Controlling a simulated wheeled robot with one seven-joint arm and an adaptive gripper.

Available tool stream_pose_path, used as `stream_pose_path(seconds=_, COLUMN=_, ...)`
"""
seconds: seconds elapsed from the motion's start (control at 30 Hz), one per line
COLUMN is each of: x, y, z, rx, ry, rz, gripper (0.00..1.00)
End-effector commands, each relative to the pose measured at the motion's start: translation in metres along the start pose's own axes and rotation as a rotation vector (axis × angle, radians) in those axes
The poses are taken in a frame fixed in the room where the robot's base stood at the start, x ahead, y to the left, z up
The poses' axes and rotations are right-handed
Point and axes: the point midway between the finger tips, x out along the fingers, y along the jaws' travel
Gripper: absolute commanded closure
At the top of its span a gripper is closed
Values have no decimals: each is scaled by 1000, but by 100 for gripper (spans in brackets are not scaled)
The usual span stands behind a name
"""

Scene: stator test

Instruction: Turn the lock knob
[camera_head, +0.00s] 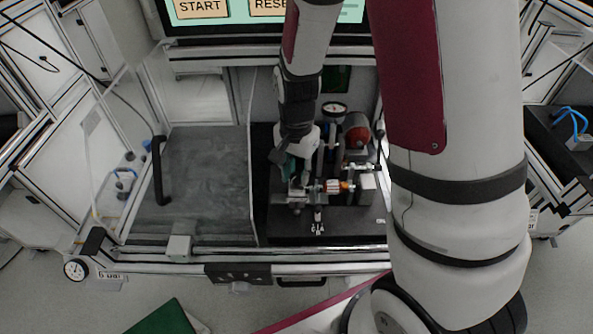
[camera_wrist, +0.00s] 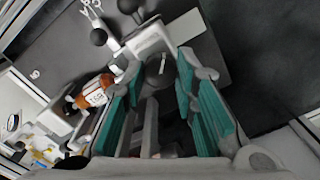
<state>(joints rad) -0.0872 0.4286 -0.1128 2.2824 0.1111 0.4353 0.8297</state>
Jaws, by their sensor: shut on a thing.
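In the wrist view, my gripper (camera_wrist: 160,72) has its two teal-padded fingers on either side of a dark, round-topped piece (camera_wrist: 157,68), which looks like the lock knob. The fingers are shut on it; the exact contact is hard to see. The knob sits beside a pale metal block of the test fixture. In the head view, my gripper (camera_head: 298,170) reaches down at the left part of the fixture (camera_head: 310,192), and the knob is hidden there behind the gripper and fixture parts.
A copper-coloured labelled cylinder (camera_wrist: 97,91) lies close to the left finger. In the head view, a round gauge (camera_head: 334,109) and a red round part (camera_head: 356,131) stand behind. The grey bench surface (camera_head: 207,175) at left is clear.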

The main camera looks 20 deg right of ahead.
Motion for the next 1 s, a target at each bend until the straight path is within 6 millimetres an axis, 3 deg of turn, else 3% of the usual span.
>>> stream_pose_path(seconds=0.47, x=0, y=0, z=0, rx=-167, ry=0, rz=0, gripper=100)
stream_pose_path(seconds=1.0, x=-1, y=0, z=0, rx=-669, ry=0, rz=-1, gripper=100)
